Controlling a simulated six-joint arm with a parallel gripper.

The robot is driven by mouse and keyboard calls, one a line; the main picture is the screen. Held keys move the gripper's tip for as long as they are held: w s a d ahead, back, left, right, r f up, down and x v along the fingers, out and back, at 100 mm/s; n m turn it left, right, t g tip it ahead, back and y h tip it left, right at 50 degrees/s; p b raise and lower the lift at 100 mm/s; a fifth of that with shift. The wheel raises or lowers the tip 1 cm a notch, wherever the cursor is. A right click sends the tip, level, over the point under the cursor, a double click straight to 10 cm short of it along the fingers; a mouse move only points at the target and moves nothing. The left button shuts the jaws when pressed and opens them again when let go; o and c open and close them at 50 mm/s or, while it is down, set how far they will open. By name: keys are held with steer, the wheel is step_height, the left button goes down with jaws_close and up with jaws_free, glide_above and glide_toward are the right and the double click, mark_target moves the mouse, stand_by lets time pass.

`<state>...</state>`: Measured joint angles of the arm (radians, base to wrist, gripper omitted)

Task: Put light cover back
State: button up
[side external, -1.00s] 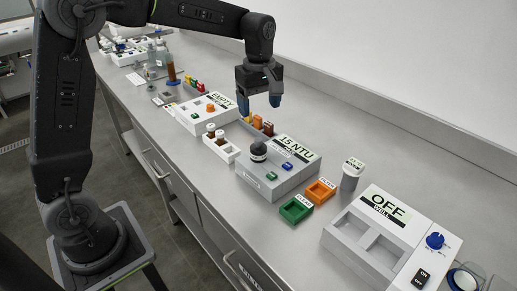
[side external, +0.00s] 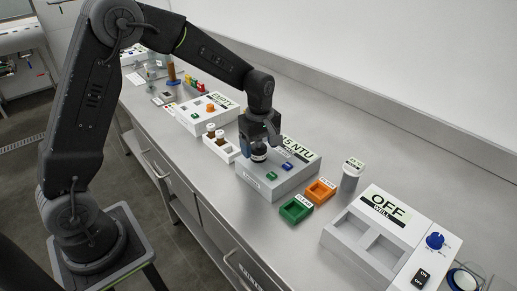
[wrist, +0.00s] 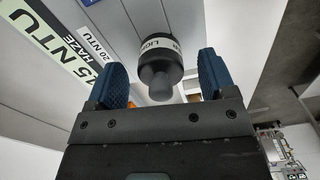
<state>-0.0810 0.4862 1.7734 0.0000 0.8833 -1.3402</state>
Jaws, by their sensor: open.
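The light cover (side external: 259,155) is a dark round cap with a narrower knob and a pale label band. It stands upright on top of the grey meter box marked 15 NTU (side external: 283,182). In the wrist view the cover (wrist: 160,62) shows between and slightly beyond the fingertips, its knob toward my gripper. My gripper (side external: 260,138) is directly above the cover, pointing down, with its blue fingers apart. In the wrist view my gripper (wrist: 161,72) is open, one finger on each side, with gaps to the knob. The cover's underside is hidden.
Green (side external: 296,209) and orange (side external: 320,191) trays and a lidded jar (side external: 351,174) stand right of the meter. A white rack with vials (side external: 220,147) is on its left. The white box marked OFF WELL (side external: 383,228) is nearer the camera.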

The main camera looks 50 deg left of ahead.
steer(key=shift+f, duration=0.85)
steer(key=shift+c, duration=0.2)
